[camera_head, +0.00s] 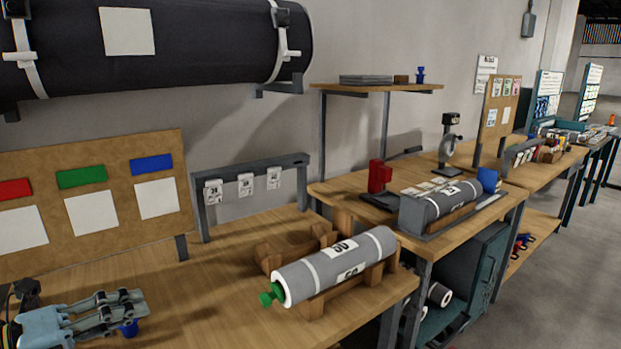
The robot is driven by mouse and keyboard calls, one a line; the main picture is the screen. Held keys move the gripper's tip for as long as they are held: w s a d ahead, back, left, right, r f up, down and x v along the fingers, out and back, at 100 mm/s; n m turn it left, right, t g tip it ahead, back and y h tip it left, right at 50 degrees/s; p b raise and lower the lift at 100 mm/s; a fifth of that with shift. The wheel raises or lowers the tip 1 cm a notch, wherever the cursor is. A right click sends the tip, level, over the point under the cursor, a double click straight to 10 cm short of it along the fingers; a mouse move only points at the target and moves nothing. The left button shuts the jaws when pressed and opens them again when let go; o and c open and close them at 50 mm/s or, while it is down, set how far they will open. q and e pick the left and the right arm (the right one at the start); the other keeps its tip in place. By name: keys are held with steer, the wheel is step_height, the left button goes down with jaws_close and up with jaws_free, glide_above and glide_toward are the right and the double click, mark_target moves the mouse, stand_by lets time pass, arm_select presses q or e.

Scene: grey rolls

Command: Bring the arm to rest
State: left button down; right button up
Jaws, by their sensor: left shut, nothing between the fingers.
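My left gripper (112,310) is at the lower left of the head view, above the near left part of the wooden bench (190,295). Its fingers point right, lie close together and hold nothing. A small blue object (129,329) shows just below the fingers; I cannot tell what it is or whether they touch. A grey roll (335,264) with white labels and a green end knob (271,294) lies in a wooden cradle (310,303), to the right of and apart from the gripper. My right gripper is not in view.
A cork board (95,190) with red, green and blue tags stands behind the gripper. A grey rack (248,176) with hanging tags stands at the bench's back. Another grey roll (455,197) lies in a holder on the second bench. Bare bench top lies between gripper and cradle.

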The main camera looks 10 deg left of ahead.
arm_select(q)
steer(key=s+d+f+n+g+y, duration=0.1)
steer(key=s+d+n+g+y, duration=0.3)
steer(key=n, duration=0.5)
steer(key=s+d+n+g+y, duration=0.2)
steer(key=s+n+g, duration=0.1)
steer(key=s+n, duration=0.5)
steer(key=s+d+f+n+g+y, duration=0.1)
steer(key=s+d+n+g+y, duration=0.25)
steer(key=n, duration=0.65)
steer(key=s+a+f+g+b, duration=0.1)
steer(key=a+f+b, duration=0.15)
steer(key=f, duration=1.35)
steer(key=s+a+f+b, duration=0.1)
steer(key=f+b, duration=0.3)
steer(key=f, duration=1.2)
steer(key=s+f+g+b, duration=0.1)
steer(key=s+f+b, duration=0.4)
steer(key=s+f, duration=1.4)
step_height(320, 180, down, 4)
steer(key=shift+a+n+g, duration=0.3)
steer(key=shift+a+g, duration=0.05)
steer(key=shift+a, duration=0.1)
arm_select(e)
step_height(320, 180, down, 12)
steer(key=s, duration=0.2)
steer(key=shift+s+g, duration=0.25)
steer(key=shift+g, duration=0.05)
